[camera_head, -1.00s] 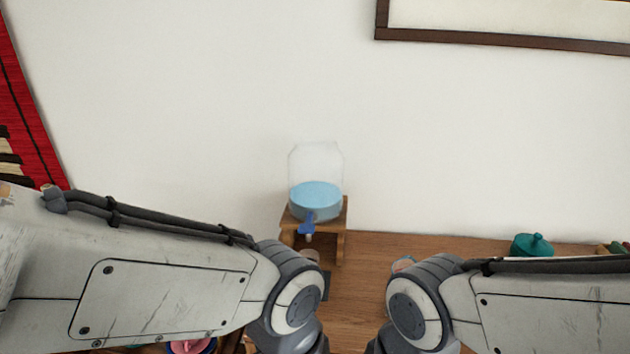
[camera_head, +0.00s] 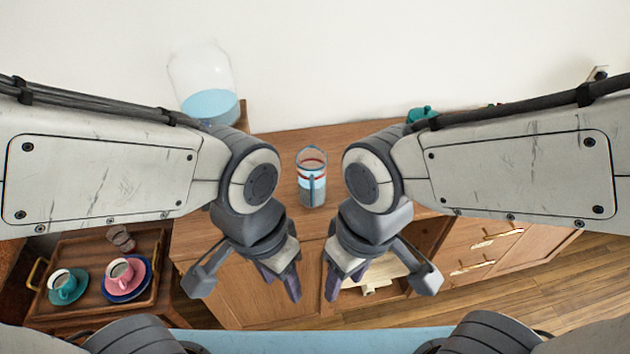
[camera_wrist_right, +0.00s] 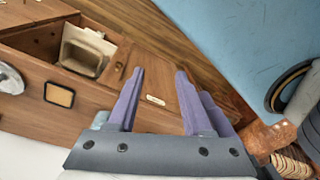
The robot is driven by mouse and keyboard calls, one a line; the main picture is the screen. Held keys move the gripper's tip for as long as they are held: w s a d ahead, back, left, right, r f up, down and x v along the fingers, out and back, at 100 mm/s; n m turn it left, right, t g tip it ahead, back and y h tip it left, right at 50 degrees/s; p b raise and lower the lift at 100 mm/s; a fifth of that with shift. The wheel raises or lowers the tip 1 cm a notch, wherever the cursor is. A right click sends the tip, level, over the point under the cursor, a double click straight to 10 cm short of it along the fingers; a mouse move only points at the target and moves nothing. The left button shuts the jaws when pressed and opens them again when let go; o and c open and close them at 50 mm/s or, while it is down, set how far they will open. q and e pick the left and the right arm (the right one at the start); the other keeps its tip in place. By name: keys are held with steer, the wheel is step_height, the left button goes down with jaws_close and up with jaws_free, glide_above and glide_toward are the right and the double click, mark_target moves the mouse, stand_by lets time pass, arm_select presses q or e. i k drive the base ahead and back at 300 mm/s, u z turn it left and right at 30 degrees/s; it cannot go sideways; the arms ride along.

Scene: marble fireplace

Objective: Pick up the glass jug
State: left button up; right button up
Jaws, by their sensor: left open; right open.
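The glass jug (camera_head: 312,180) stands upright on the wooden cabinet top, between my two forearms in the head view. It is clear, with a red band near the top, bluish contents and a handle strip facing me. My left gripper (camera_head: 281,284) is open and empty, in front of the cabinet and below the jug in the picture. My right gripper (camera_head: 344,284) is open and empty beside it, a small gap apart. In the right wrist view, the fingers of my right gripper (camera_wrist_right: 160,75) are spread with nothing between them; the jug is not seen there.
A glass dispenser (camera_head: 211,106) with blue liquid stands at the back left. A teal lidded pot (camera_head: 421,114) is partly hidden behind my right arm. A wooden tray (camera_head: 84,248) with cups is at lower left. An open compartment holds a pale container (camera_wrist_right: 86,52).

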mark_target(312, 163)
steer(key=z, duration=1)
steer(key=k, duration=1.3)
steer(key=z, duration=1)
steer(key=i, duration=1.75)
steer(key=u, duration=1.6)
steer(key=i, duration=0.75)
steer(key=u, duration=0.8)
